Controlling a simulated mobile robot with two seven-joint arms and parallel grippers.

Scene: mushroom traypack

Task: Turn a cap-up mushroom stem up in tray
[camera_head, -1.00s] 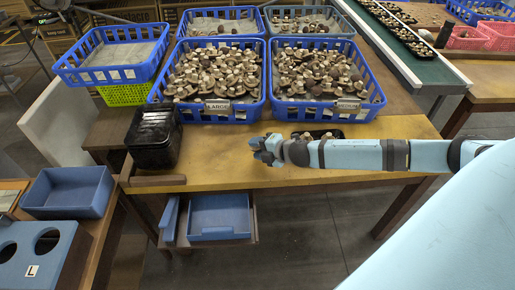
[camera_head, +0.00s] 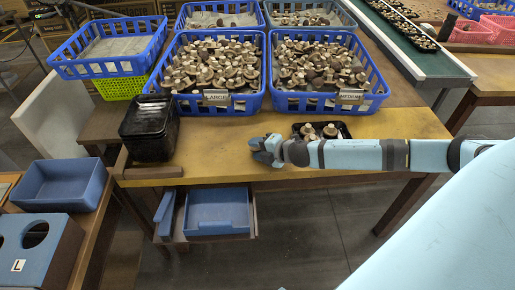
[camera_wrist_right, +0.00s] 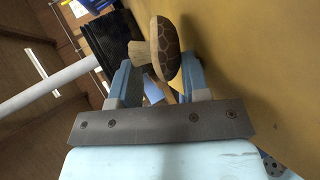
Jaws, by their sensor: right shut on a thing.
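My right gripper (camera_head: 261,151) is over the wooden table, left of a small black tray (camera_head: 347,131). In the right wrist view the gripper (camera_wrist_right: 157,72) is shut on a mushroom. Its brown, cracked cap (camera_wrist_right: 168,48) faces right and its pale stem (camera_wrist_right: 142,53) points left, so it lies sideways in that picture. The head view does not show the held mushroom clearly. In the tray, mushrooms (camera_head: 308,130) show with pale stems up; my right forearm hides the tray's near part. My left gripper is not in view.
Two blue baskets full of mushrooms, labelled LARGE (camera_head: 216,98) and MEDIUM (camera_head: 350,97), stand behind the arm. A stack of black trays (camera_head: 150,132) stands to the left. Bare table (camera_head: 215,165) lies between the stack and my gripper.

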